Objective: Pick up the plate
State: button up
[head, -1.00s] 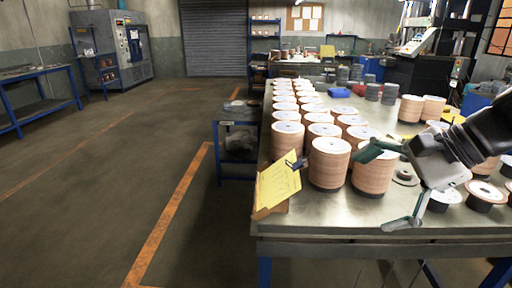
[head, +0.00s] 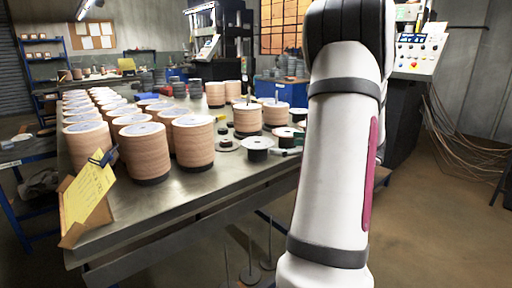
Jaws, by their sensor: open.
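No thing stands out clearly as the plate in the head view. A small flat round disc (head: 226,145) lies on the metal table (head: 215,185), to the right of the tall tan stacks. Close to it is a dark spool-like piece with a white round top (head: 257,143). I cannot tell whether either is the plate. My white arm fills the right of the picture and covers the table's right part. My gripper is not in view, and nothing shows of what is at its fingers.
Tall tan disc stacks (head: 193,145) crowd the table's left and middle. A yellow sheet on a clipboard (head: 88,190) stands at the front left corner. More stacks (head: 247,119) stand near my arm. The front right tabletop strip is bare.

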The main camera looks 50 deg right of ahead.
aim_at(255, 142)
jog(key=w, duration=0.2)
jog(key=w+f+b, duration=0.1)
jog(key=w, duration=0.2)
jog(key=w+b, duration=0.1)
jog(key=w, duration=0.2)
jog(key=shift+w+d+f, duration=0.15)
jog(key=shift+w+f, duration=0.1)
jog(key=shift+f, duration=0.05)
jog(key=c, duration=1.2)
